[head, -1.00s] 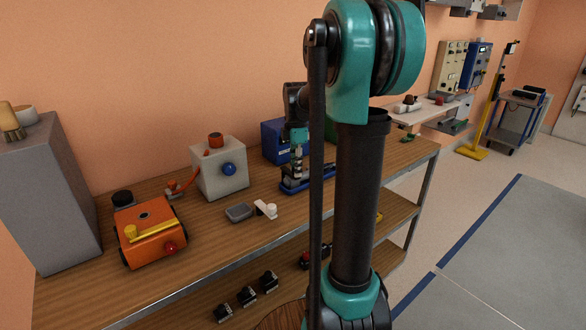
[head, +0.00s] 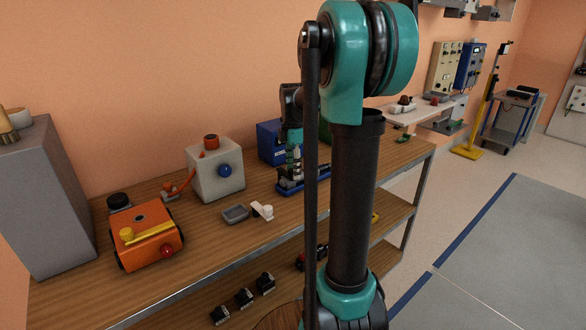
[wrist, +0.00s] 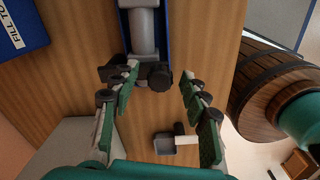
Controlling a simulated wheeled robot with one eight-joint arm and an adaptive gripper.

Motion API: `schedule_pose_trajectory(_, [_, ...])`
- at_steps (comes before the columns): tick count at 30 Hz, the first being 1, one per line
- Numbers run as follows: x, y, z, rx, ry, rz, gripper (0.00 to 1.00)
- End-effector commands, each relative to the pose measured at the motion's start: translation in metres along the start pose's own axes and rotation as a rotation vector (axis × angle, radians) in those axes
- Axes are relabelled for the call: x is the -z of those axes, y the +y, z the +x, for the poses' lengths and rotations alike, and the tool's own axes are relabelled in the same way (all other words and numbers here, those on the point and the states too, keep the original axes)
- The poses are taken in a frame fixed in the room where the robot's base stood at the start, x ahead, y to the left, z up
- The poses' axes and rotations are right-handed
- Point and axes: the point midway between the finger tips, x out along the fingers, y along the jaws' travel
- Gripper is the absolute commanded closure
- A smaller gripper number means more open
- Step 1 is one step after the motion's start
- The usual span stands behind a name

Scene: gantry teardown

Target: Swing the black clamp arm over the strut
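A blue fixture (head: 290,188) sits on the wooden bench, partly hidden behind my arm. In the wrist view its blue base (wrist: 177,30) carries a grey cylindrical strut (wrist: 143,35) running away from me. A black part with a round knob, apparently the clamp arm (wrist: 157,76), is at the strut's near end. My gripper (wrist: 160,75) is open, its two green-padded fingers on either side of this knob with gaps visible. In the head view my gripper (head: 293,158) points down over the fixture; contact cannot be made out there.
A grey tray (head: 236,213) and a white piece (head: 262,210) lie left of the fixture. A white box (head: 216,170) with a blue knob and an orange machine (head: 145,235) stand farther left. A blue box (head: 270,141) stands behind. A barrel (wrist: 268,95) shows below the bench.

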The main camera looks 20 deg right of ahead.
Motion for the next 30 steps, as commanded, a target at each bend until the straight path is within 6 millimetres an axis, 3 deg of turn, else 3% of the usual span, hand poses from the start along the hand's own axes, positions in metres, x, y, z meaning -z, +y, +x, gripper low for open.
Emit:
schedule_pose_trajectory(8, [0.0,0.0,-0.009,0.0,0.0,0.0,0.55])
schedule_pose_trajectory(21, [0.0,0.0,-0.091,0.0,0.0,0.0,0.55])
schedule_pose_trajectory(30, [0.0,0.0,-0.119,0.0,0.0,0.0,0.55])
